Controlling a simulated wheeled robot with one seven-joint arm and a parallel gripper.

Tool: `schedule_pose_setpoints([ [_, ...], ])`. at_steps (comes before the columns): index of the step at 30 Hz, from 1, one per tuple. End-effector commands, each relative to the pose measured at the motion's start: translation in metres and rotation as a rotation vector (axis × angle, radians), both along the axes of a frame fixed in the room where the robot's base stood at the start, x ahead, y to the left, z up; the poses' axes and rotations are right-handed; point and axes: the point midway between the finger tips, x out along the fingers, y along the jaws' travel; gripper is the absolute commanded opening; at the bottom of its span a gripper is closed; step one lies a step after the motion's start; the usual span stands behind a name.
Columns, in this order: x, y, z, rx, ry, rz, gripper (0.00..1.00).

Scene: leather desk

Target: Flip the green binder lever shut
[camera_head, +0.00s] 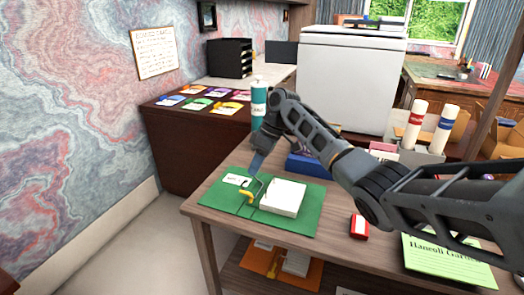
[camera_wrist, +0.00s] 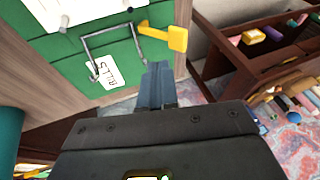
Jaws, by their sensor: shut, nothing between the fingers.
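The green binder (camera_head: 309,215) lies open and flat on the wooden desk, with a white paper stack (camera_head: 283,197) on its right part. Its yellow lever (camera_head: 246,195) sticks out beside the metal rings near the binder's middle. In the wrist view the yellow lever (camera_wrist: 176,38) is just beyond my fingertips, with the metal ring wire (camera_wrist: 95,45) to its left. A white label (camera_wrist: 108,72) lies on the green cover. My gripper (camera_head: 253,176) is shut and empty, pointing down over the binder; it also shows in the wrist view (camera_wrist: 157,68). Contact with the lever cannot be told.
A teal bottle (camera_head: 258,100) and a blue box (camera_head: 305,165) stand behind the binder. A red item (camera_head: 359,227) and a green flyer (camera_head: 447,262) lie to the right. An orange binder (camera_head: 257,262) lies on the lower shelf. The desk's left edge is close to the binder.

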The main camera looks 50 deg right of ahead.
Motion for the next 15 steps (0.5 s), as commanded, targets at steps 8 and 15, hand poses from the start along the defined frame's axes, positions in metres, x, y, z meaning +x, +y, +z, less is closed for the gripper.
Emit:
schedule_pose_setpoints([
  [8,-0.008,0.025,-0.025,0.000,0.001,-0.001,0.00],
  [15,-0.010,0.031,-0.031,0.000,0.000,0.000,0.00],
])
